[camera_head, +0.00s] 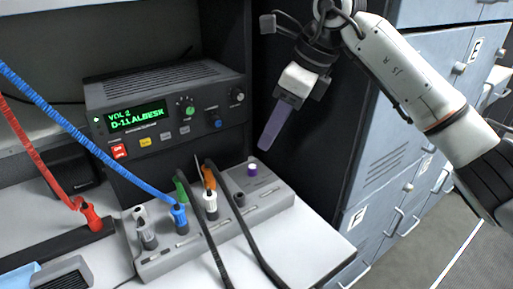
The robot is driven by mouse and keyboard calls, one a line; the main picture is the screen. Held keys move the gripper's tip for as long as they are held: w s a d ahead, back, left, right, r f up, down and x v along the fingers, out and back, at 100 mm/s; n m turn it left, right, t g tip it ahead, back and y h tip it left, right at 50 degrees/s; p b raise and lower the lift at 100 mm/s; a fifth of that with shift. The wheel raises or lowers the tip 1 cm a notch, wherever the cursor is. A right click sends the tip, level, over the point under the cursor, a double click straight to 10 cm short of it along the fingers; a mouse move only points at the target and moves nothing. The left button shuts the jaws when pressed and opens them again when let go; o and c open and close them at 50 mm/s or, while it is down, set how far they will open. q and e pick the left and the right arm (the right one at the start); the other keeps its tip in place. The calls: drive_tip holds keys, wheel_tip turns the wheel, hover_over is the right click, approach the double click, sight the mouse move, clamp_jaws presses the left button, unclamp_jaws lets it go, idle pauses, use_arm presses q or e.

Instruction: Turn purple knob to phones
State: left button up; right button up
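The purple knob (252,169) is a small cylinder with a pale base on the right part of the grey switch box (159,262), which lies on the white desk. Any label around the knob is too small to read. My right gripper (267,145) hangs above and slightly right of the knob, pointing down and apart from it. Its lavender fingers overlap into one shape, so I cannot tell whether they are open or shut. Nothing shows held in it. My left gripper is not in view.
A black radio (165,110) with a green display stands behind the box. Blue (95,142) and red (30,146) coiled cords and black cables (211,240) cross the left and middle. Grey-blue cabinets (375,165) stand right. The desk is clear right of the box.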

hover_over(254, 167)
drive_tip(key=s+d, duration=0.1)
drive_tip(key=d, duration=0.1)
wheel_tip(254, 167, down, 4)
drive_tip(key=shift+s+d+f, duration=0.15)
drive_tip(key=x, duration=0.4)
drive_tip(key=shift+b, duration=0.3)
drive_tip(key=shift+w+f, duration=0.2)
drive_tip(key=shift+f, duration=0.35)
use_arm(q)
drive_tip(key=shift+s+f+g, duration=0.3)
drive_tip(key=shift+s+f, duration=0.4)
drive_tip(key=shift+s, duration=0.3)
use_arm(e)
clamp_jaws()
